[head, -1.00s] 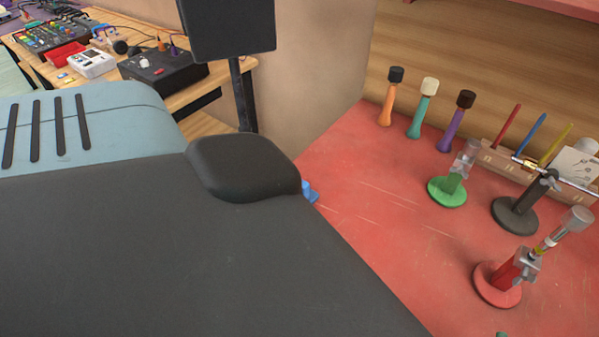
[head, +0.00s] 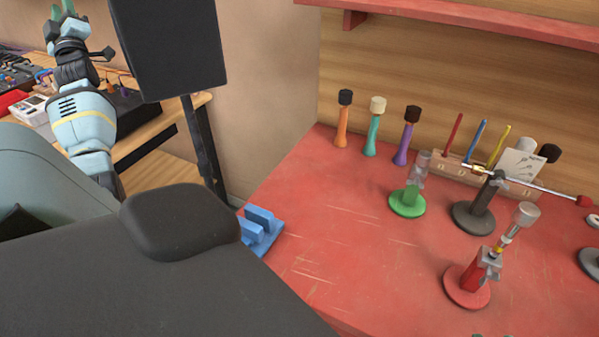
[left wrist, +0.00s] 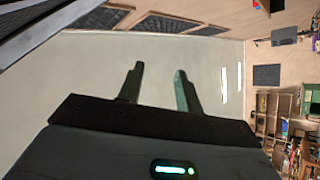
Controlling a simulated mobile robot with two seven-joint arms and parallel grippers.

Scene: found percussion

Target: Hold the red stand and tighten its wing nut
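The red stand (head: 466,287) stands on the red table at the lower right of the head view. It has a round base and a tilted red post. A grey metal clamp (head: 490,260) sits on top, with a rod and a silver cylinder (head: 525,214) rising to the right from it. I cannot make out the wing nut clearly. My left gripper (head: 62,12) is at the upper left, pointing up, far from the stand. In the left wrist view its two fingers (left wrist: 158,88) are apart with nothing between them. My right gripper does not show clearly.
A green stand (head: 407,203) and a dark grey stand (head: 474,216) with a long rod are behind the red stand. Several mallets and a wooden rack (head: 437,165) line the back. A blue block (head: 262,228) is at the table's left edge. A large black surface (head: 120,285) fills the lower left.

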